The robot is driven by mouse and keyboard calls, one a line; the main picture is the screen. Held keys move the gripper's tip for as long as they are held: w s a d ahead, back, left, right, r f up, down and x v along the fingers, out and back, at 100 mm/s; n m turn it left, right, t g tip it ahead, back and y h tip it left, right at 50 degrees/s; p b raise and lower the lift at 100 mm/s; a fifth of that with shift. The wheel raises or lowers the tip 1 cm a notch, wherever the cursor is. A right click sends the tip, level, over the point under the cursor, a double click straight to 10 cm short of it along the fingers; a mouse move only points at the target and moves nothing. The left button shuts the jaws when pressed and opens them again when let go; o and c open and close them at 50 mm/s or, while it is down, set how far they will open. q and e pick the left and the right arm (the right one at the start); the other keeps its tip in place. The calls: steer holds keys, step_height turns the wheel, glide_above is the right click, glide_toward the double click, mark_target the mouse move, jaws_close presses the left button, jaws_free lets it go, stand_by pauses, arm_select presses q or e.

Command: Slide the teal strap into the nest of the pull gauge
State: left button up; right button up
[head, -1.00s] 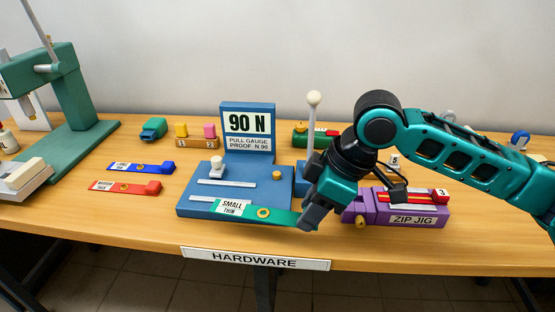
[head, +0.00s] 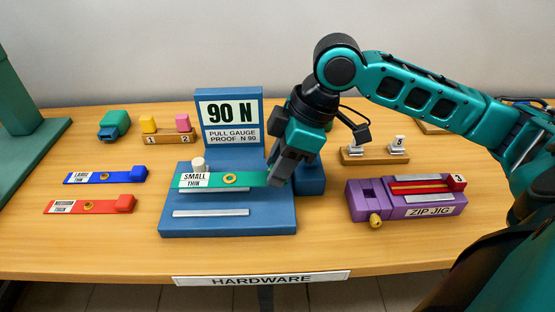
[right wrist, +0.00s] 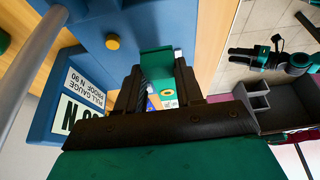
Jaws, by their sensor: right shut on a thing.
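The teal strap (head: 205,180), labelled SMALL THIN and with a brass ring, lies level over the back rail of the blue pull gauge (head: 175,222). Its left end is just in front of the gauge's white knob (head: 198,163); I cannot tell whether it touches the rail or hovers. My right gripper (head: 279,180) is shut on the strap's right end, over the right side of the gauge base. In the right wrist view the strap (right wrist: 156,60) shows between the fingers (right wrist: 158,82). The nest is not clearly distinguishable. My left gripper is not in view.
The 90 N sign (head: 230,120) stands close behind the strap. A purple zip jig (head: 405,203) is to the right. Blue (head: 105,176) and red (head: 90,205) straps lie to the left. The wooden table (head: 110,250) is clear in front of these straps.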

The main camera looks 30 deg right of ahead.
mark_target(274, 200)
steer(key=shift+r+p, duration=0.15)
steer(key=shift+p, duration=0.3)
steer(key=shift+f, duration=0.3)
step_height(274, 200, down, 3)
steer(key=shift+r+b, duration=0.1)
steer(key=shift+b, duration=0.5)
steer(key=shift+f+b, duration=0.35)
steer(key=shift+f, duration=0.8)
steer(key=shift+w+a+p, duration=0.2)
steer(key=shift+a+p, duration=0.1)
steer(key=shift+p, duration=0.25)
steer(key=shift+a+f, duration=0.1)
steer(key=shift+f, duration=0.05)
steer(key=shift+f+p, duration=0.15)
steer(key=shift+p, duration=0.2)
